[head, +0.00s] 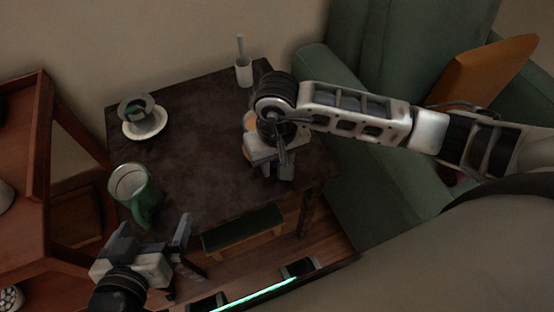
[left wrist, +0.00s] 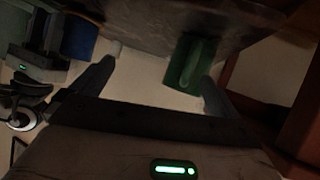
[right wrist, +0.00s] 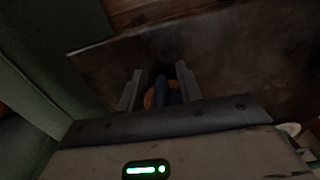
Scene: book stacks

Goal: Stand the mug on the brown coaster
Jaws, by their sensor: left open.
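A green mug (head: 146,203) stands upright on the left front corner of the dark table. It also shows in the left wrist view (left wrist: 188,65), handle toward the camera, near the right-hand fingertip. My left gripper (head: 153,228) is open and empty, just in front of the mug and apart from it. My right gripper (head: 283,155) is low over the table's right side. An orange-brown round thing, perhaps the brown coaster (head: 248,121), is mostly hidden under it. In the right wrist view, a dark blue thing (right wrist: 162,88) shows between the right gripper's parted fingers; whether they grip it is unclear.
The table (head: 200,175) is clear in the middle. A cup (head: 135,108) on a white saucer (head: 147,126) stands at the back left, and a white holder (head: 244,75) at the back edge. A wooden shelf (head: 45,170) stands left; a green armchair (head: 345,130) right.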

